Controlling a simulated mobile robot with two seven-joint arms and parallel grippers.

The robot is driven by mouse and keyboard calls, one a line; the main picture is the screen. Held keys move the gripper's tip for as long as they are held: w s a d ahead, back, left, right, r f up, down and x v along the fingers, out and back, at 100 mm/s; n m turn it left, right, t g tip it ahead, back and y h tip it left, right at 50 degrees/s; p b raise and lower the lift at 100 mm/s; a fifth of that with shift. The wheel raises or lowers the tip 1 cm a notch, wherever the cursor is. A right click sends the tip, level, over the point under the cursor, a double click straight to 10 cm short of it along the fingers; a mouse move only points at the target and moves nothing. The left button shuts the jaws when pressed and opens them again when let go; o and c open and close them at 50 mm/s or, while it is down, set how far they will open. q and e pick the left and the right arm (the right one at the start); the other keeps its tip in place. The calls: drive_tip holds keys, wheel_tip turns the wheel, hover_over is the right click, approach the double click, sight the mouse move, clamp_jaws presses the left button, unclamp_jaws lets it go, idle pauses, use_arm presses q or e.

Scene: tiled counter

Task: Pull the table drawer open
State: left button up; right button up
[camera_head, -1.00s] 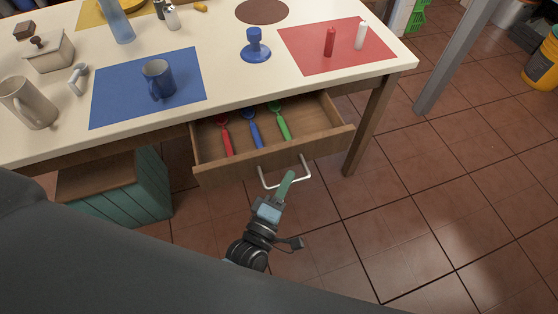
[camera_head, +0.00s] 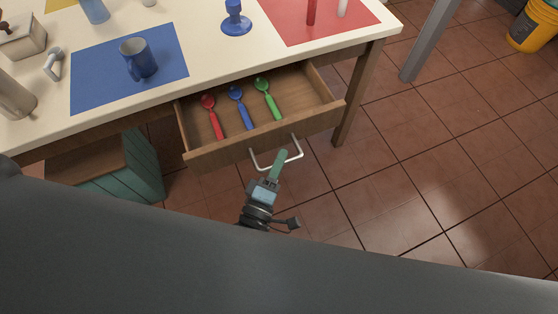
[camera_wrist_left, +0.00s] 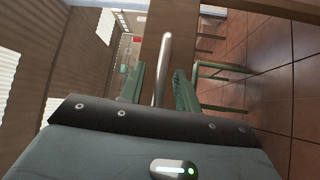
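The wooden table drawer (camera_head: 232,147) is pulled partly out from under the white tabletop, and its inside shows. Its pale U-shaped handle (camera_head: 297,155) stands out from the drawer front. My left gripper (camera_head: 280,160) reaches the handle from below in the head view, its green fingers at the bar. In the left wrist view the metal handle bar (camera_wrist_left: 162,70) runs between the two green fingers of the left gripper (camera_wrist_left: 159,82). My right gripper is not in view.
A red, a blue (camera_head: 241,107) and a green spoon lie in the drawer. A blue mug (camera_head: 139,60) stands on a blue mat on the table. A green-sided crate (camera_head: 135,170) is under the table at left.

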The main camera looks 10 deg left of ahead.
use_arm(q)
drive_tip(key=v, duration=0.8)
idle(0.6)
